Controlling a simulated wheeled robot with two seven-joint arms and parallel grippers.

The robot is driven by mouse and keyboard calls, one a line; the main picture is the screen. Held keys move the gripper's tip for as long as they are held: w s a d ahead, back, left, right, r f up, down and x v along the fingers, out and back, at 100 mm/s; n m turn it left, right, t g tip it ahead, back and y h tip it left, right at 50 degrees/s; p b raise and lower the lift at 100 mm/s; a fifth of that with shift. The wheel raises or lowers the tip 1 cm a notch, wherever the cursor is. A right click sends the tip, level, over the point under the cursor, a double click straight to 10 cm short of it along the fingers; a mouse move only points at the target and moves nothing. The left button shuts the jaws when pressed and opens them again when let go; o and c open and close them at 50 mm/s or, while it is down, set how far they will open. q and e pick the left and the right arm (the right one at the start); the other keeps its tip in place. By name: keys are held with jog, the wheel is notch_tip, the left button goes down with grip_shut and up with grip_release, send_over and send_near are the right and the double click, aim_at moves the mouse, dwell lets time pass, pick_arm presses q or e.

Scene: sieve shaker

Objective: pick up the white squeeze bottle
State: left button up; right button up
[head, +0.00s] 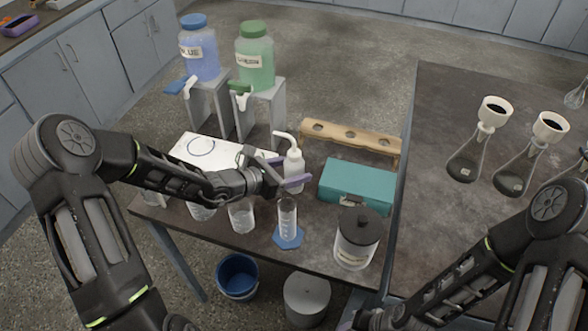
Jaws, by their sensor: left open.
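The white squeeze bottle (294,171) stands upright on the small table, with its bent spout pointing left. My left gripper (296,169) reaches in from the left at the bottle, its purple fingers open, one toward the far side and one across the near side. The bottle appears to be between the fingers; I cannot tell whether they touch it. My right gripper (347,325) shows only in part at the bottom edge, and its jaws cannot be made out.
A teal box (357,184) and wooden rack (350,137) stand right of the bottle. A graduated cylinder (287,217), beaker (241,216) and lidded jar (357,240) stand in front. Blue (200,55) and green (255,58) dispensers stand behind. A dark bench (450,220) lies right.

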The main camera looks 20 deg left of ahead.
pick_arm(q)
jog(key=x, duration=0.3)
jog(key=shift+w+d, duration=0.15)
jog(key=shift+c, duration=0.4)
jog(key=shift+r, duration=0.1)
jog(key=c, duration=0.4)
jog(key=shift+c, duration=0.2)
notch_tip(320, 180, up, 10)
dwell(0.3)
jog(key=shift+r, duration=0.1)
dwell(0.4)
